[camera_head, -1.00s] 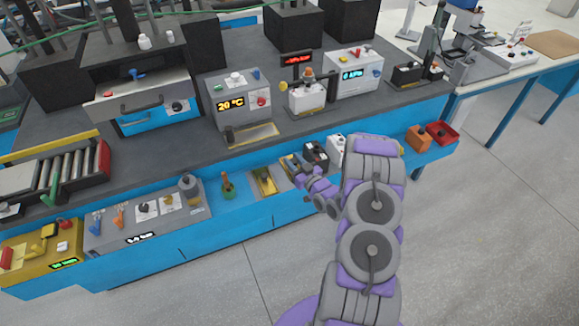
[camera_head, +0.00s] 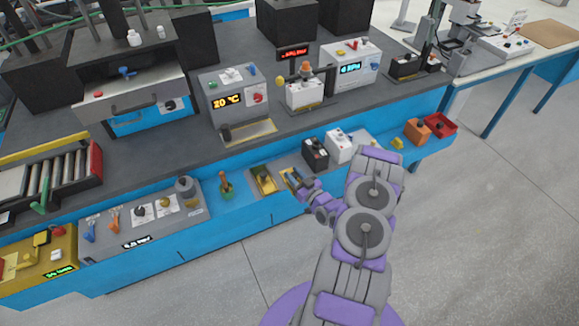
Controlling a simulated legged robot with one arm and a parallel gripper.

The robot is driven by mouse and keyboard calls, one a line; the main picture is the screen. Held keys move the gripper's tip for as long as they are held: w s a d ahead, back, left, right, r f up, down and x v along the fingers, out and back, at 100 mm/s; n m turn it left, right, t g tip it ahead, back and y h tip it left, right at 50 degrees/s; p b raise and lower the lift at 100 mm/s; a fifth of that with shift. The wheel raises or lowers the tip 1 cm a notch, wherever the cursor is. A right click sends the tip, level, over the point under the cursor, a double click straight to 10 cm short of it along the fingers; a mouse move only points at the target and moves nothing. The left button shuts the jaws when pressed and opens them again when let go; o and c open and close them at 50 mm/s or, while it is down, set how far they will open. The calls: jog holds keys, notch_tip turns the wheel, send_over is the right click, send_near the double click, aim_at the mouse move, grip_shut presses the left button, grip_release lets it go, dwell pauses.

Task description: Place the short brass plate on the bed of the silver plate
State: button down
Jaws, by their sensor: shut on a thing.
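My gripper (camera_head: 299,188) is at the front blue shelf, just right of a brass-coloured plate (camera_head: 263,181) in a pale tray. It is shut on a small piece that its fingers mostly hide; this looks to be the short brass plate. Directly under and behind the fingertips is a silver-grey plate (camera_head: 286,170) with some yellow and dark parts on it. Whether the held piece touches that plate is too small to tell.
A black box (camera_head: 315,153) and a white box (camera_head: 341,147) stand just right of my gripper. Orange (camera_head: 416,133) and red (camera_head: 440,126) bins stand at the shelf's right end. The grey upper bench (camera_head: 165,150) runs behind.

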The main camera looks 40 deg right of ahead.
jog(key=w+d, duration=0.1)
jog(key=w, duration=0.1)
jog(key=w+d+b, duration=0.1)
jog(key=w, duration=0.2)
jog(key=w+d+f, duration=0.1)
jog(key=w+d, duration=0.1)
jog(key=w, duration=0.1)
jog(key=shift+b, duration=0.4)
jog(key=f, duration=0.1)
jog(key=f+b, duration=0.1)
jog(key=f, duration=0.1)
jog(key=shift+w+f, duration=0.2)
jog(key=shift+f, duration=0.05)
jog(key=shift+r, duration=0.1)
jog(key=c, duration=0.8)
grip_release()
